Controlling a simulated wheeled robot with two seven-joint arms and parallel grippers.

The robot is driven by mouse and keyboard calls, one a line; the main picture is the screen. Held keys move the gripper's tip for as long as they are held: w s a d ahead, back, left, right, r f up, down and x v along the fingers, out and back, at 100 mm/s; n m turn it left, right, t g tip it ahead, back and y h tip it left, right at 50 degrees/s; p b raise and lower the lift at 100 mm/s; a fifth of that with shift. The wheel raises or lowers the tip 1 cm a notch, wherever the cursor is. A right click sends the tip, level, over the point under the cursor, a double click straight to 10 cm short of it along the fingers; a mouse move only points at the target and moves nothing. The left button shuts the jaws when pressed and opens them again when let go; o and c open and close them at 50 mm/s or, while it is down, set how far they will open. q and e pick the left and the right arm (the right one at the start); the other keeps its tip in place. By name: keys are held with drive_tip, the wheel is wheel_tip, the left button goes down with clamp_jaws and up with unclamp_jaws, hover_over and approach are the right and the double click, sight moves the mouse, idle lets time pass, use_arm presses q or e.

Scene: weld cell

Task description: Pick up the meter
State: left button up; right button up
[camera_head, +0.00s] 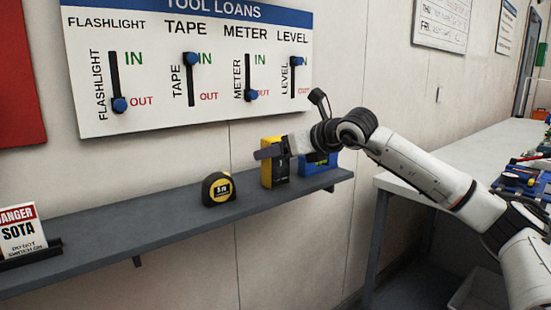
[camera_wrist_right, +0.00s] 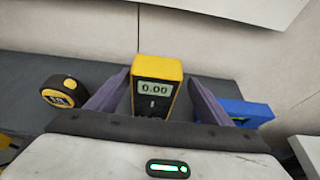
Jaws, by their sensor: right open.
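The yellow and black meter (camera_head: 269,174) stands upright on the grey shelf (camera_head: 120,234) under the tool board. In the right wrist view the meter (camera_wrist_right: 156,85) shows its display reading 0.00. My right gripper (camera_head: 272,152) reaches in from the right at the meter's upper part. In the wrist view its two purple fingers (camera_wrist_right: 157,92) are open, one on each side of the meter, with small gaps visible. The meter's lower part is hidden behind the gripper body in the wrist view. My left gripper is not in view.
A yellow and black tape measure (camera_head: 218,189) stands left of the meter. A blue level (camera_head: 320,164) is close on its right. The tool loans board (camera_head: 190,70) hangs above. A danger sign (camera_head: 22,235) stands at the shelf's left. A white table (camera_head: 440,165) is at right.

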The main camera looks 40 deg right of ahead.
drive_tip(key=w, duration=0.2)
drive_tip(key=w+p, duration=0.1)
drive_tip(key=shift+w+a+f, duration=0.2)
drive_tip(key=shift+w+f, duration=0.15)
drive_tip(key=shift+f, duration=0.05)
drive_tip(key=shift+w+d+f, duration=0.1)
drive_tip(key=shift+w+f, duration=0.2)
drive_tip(key=shift+w, duration=0.15)
drive_tip(key=c, duration=1.3)
drive_tip(key=shift+c, duration=0.2)
drive_tip(key=shift+r, duration=0.15)
